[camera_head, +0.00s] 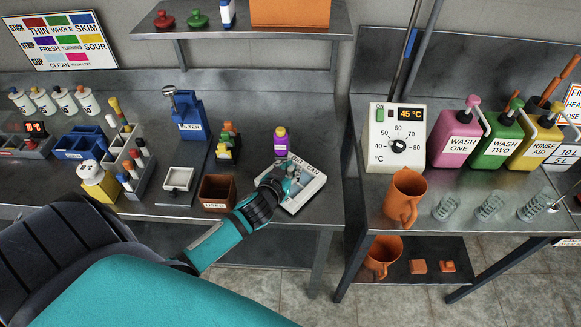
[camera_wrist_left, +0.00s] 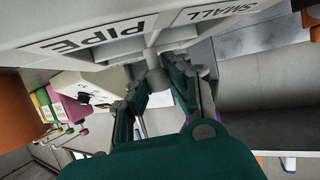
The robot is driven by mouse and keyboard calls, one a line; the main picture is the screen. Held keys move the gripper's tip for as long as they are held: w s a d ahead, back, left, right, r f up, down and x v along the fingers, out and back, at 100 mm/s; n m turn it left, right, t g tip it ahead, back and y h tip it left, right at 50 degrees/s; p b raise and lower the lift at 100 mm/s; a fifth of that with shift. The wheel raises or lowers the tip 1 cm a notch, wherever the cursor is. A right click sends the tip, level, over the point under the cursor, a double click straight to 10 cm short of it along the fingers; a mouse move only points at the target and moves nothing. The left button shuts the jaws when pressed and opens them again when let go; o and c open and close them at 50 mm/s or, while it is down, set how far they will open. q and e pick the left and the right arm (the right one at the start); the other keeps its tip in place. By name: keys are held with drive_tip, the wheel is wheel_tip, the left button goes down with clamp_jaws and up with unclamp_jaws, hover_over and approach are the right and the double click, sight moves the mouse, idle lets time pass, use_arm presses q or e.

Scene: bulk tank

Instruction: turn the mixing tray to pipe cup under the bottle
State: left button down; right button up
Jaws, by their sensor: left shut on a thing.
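The mixing tray (camera_head: 310,187) is white and square, on the steel bench's right part. Its words "BIG CAN" run along the far right edge in the head view. In the left wrist view the tray (camera_wrist_left: 122,42) shows the words "PIPE" at left and "SMALL" at right. My left gripper (camera_head: 281,177) reaches over the tray and is shut on its middle part; the fingers (camera_wrist_left: 160,82) close around a grey knob there. The cups are hidden or not clear. My right gripper is not in view.
A brown box (camera_head: 217,192), a small white tray (camera_head: 178,179) and a blue filter stand (camera_head: 192,125) are left of the tray. Across a gap, the right bench holds an orange jug (camera_head: 404,196), a temperature box (camera_head: 397,138) and several wash bottles.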

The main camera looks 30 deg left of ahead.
use_arm(q)
drive_tip(key=shift+d, duration=0.1)
idle(0.3)
drive_tip(key=c, duration=1.2)
unclamp_jaws()
drive_tip(key=v, duration=1.2)
drive_tip(key=shift+r, duration=0.1)
